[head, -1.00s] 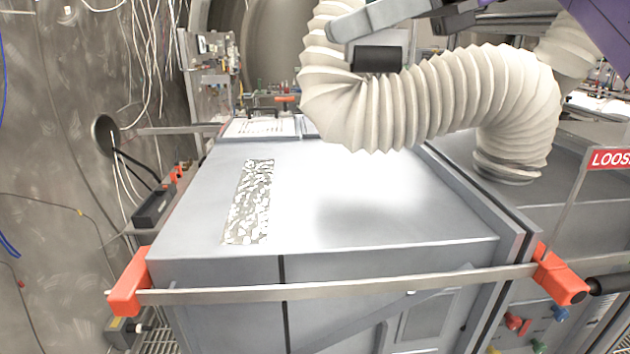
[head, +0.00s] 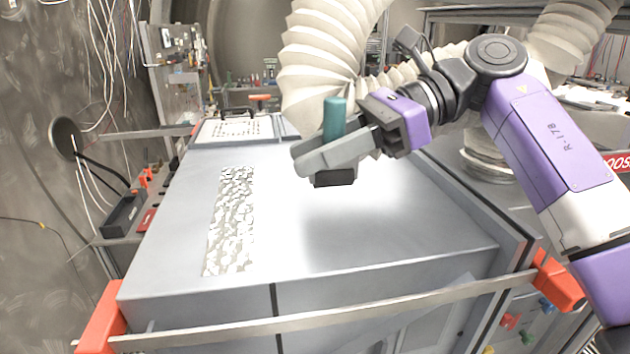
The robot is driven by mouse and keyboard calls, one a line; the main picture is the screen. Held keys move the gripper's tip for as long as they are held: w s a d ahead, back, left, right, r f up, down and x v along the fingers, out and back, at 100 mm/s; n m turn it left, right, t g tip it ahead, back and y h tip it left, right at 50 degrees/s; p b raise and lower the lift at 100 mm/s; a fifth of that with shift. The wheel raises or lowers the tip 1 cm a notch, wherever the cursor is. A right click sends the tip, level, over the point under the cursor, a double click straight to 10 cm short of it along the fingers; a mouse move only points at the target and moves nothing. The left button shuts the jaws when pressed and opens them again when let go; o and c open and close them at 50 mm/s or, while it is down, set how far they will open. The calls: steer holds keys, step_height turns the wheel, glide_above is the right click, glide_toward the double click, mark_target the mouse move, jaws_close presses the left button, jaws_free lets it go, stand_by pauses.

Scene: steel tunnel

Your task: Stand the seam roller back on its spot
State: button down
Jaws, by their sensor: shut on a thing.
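The seam roller has a teal handle (head: 334,117) that stands upright above the jaws and a black lower part (head: 335,178) below them. My gripper (head: 318,160) is shut on it, with the grey fingers hiding its middle. It hangs above the grey cabinet top (head: 340,258), apparently clear of the surface. I cannot tell for certain which place is the roller's spot.
A mottled silvery strip (head: 231,222) lies on the cabinet top, left of the gripper. A printed white sheet (head: 232,131) lies at the back. A ribbed cream duct (head: 322,65) bends behind my arm. A rail with orange ends (head: 101,320) crosses the front. The right front top is bare.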

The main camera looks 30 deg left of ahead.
mark_target(320, 189)
steer(key=shift+f+p, duration=0.65)
steer(key=shift+f, duration=2.05)
steer(key=shift+f, duration=0.1)
steer(key=c, duration=1.1)
jaws_free()
steer(key=shift+w+d, duration=0.2)
steer(key=shift+d, duration=0.05)
steer(key=b+v, duration=0.2)
steer(key=v, duration=0.4)
steer(key=shift+b, duration=0.35)
steer(key=shift+w+d+r, duration=0.2)
steer(key=shift+d+r, duration=0.15)
steer(key=shift+r, duration=0.05)
